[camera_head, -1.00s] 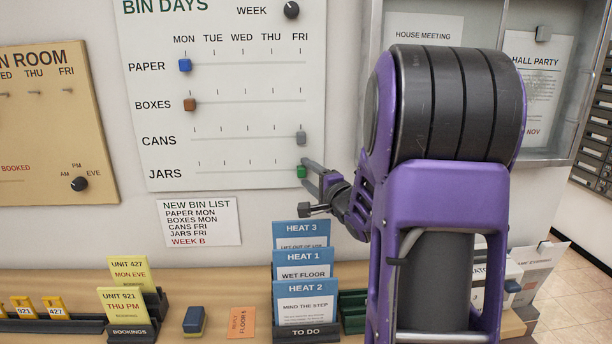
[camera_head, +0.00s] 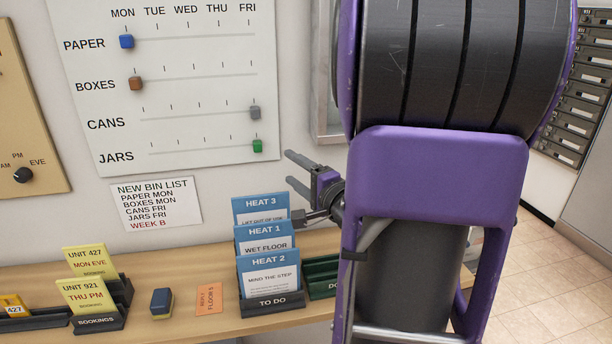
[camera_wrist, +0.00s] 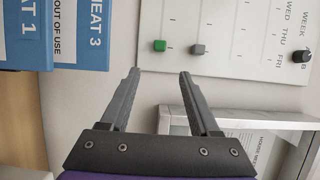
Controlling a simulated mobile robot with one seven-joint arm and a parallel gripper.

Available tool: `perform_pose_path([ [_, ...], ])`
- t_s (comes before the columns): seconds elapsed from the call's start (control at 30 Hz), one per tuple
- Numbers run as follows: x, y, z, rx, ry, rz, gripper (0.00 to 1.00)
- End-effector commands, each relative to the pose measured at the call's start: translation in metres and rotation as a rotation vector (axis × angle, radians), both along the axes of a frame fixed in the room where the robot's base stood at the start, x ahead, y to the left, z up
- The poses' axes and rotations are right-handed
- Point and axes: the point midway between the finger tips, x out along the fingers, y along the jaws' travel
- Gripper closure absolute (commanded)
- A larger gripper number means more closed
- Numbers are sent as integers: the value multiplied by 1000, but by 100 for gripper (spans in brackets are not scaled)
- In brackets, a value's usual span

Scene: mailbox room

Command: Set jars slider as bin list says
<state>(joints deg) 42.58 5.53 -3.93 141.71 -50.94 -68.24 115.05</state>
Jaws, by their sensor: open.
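The green jars slider (camera_head: 257,146) stands at the FRI end of its track on the white bin days board (camera_head: 200,65). It also shows in the wrist view (camera_wrist: 160,46). The new bin list (camera_head: 157,204) below the board reads paper MON, boxes MON, cans FRI, jars FRI, week B. The blue paper slider (camera_head: 126,41) and brown boxes slider (camera_head: 135,83) are at MON. The grey cans slider (camera_head: 255,112) is at FRI. My gripper (camera_head: 288,168) is open and empty, to the lower right of the jars slider and apart from it.
A wooden shelf (camera_head: 215,323) runs below, holding a to do rack (camera_head: 272,303) of blue heat cards, a bookings rack (camera_head: 98,322), a blue eraser-like block (camera_head: 161,303) and an orange card (camera_head: 209,299). The week knob (camera_wrist: 301,56) shows in the wrist view.

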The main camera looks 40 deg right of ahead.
Motion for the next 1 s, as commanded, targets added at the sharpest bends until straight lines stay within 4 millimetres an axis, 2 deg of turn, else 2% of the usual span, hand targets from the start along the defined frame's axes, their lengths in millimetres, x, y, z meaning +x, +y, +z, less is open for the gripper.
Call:
perform_pose_path([
  [0.1,-22,-1,0,1,-1,-4,38],
  [0.3,-40,0,0,0,-1,-1,38],
  [0.87,-42,0,0,0,-1,0,38],
  [1.0,-34,-1,5,-38,-14,-11,38],
])
